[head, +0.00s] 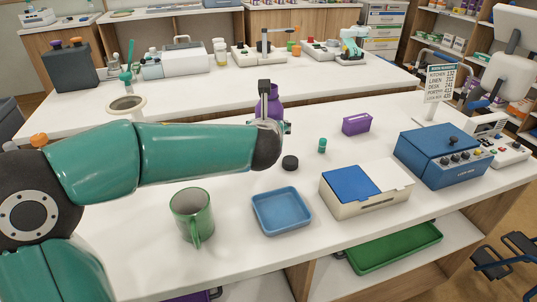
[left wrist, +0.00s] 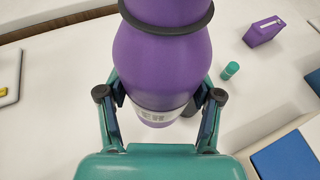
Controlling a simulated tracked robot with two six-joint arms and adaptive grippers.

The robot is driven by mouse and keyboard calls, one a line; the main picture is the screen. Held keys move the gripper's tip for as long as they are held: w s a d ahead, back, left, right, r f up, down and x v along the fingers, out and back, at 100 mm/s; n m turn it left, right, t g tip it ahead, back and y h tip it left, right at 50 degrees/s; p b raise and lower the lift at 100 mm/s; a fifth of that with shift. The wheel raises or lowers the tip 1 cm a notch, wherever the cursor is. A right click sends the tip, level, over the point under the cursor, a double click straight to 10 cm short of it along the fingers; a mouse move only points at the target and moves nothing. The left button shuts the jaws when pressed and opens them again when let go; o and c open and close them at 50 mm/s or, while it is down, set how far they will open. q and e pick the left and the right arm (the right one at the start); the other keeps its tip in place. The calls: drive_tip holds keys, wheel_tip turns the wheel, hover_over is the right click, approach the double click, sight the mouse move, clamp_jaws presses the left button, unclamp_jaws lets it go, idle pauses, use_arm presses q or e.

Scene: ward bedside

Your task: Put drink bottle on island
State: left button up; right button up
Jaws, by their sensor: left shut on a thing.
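The purple drink bottle (left wrist: 162,65) has a dark ring around its upper part and a pale label low down. My left gripper (left wrist: 160,112) is shut on it, one finger on each side. In the head view, the bottle (head: 273,103) shows partly behind my left gripper (head: 270,125), near the back edge of the near white counter (head: 225,165). I cannot tell whether its base touches the counter. A second white counter (head: 215,95) stands behind. Which counter is the island is not marked. My right gripper is not in view.
On the near counter are a green mug (head: 190,212), a blue tray (head: 281,212), a dark round lid (head: 290,162), a small green bottle (head: 322,146), a purple box (head: 356,123), a white case with a blue panel (head: 350,184) and a blue device (head: 440,158). Its back middle has free room.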

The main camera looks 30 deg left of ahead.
use_arm(q)
drive_tip(key=shift+f+b, duration=1.05)
drive_tip(key=shift+f, duration=1.85)
drive_tip(key=shift+f, duration=0.1)
drive_tip(key=o, duration=1.5)
drive_tip(key=p+v, duration=0.1)
drive_tip(key=v, duration=1.1)
drive_tip(key=shift+d+p, duration=0.1)
drive_tip(key=shift+p, duration=0.2)
